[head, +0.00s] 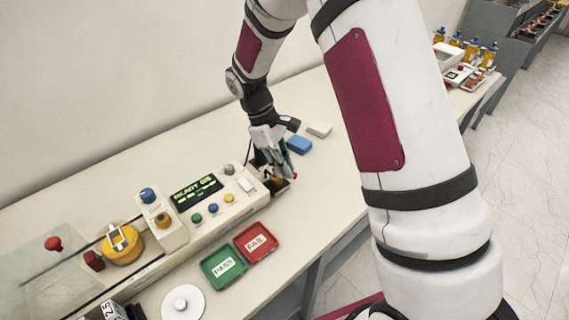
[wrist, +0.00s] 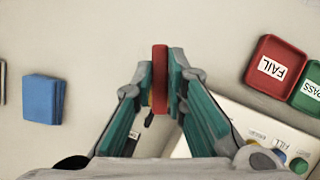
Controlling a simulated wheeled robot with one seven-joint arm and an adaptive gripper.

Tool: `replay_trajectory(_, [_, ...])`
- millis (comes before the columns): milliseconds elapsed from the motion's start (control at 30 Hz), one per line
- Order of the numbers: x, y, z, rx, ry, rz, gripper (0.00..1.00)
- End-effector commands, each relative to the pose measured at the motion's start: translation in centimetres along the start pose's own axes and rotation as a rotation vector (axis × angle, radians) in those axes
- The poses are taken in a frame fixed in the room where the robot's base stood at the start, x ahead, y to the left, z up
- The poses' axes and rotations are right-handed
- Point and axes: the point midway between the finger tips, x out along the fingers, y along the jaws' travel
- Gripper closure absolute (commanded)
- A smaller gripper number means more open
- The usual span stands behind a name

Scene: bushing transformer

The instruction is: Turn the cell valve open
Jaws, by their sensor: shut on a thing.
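My gripper (head: 282,168) is at the far right end of the white test unit (head: 232,207). In the wrist view its teal-lined fingers (wrist: 160,88) are shut on a red bar, apparently the cell valve's handle (wrist: 160,62). The bar stands upright in that picture, with its top end reaching past the fingertips. In the head view the gripper hides most of the handle, and a yellow-orange part shows just below the fingers. Which way the valve is turned cannot be told.
The unit has a lit display (head: 196,190) and coloured buttons. A green tray (head: 223,267) and a red tray (head: 256,243) lie in front of it. A blue block (head: 299,145) and a pale block (head: 319,130) lie behind the gripper.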

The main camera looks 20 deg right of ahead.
Motion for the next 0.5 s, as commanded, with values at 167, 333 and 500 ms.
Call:
replay_trajectory(167, [-0.04,-0.28,-0.16,0.138,0.003,-0.056,1.0])
replay_trajectory(333, [-0.07,-0.6,-0.2,0.242,0.003,-0.099,1.0])
replay_trajectory(500, [-0.09,-0.81,-0.22,0.314,0.003,-0.13,1.0])
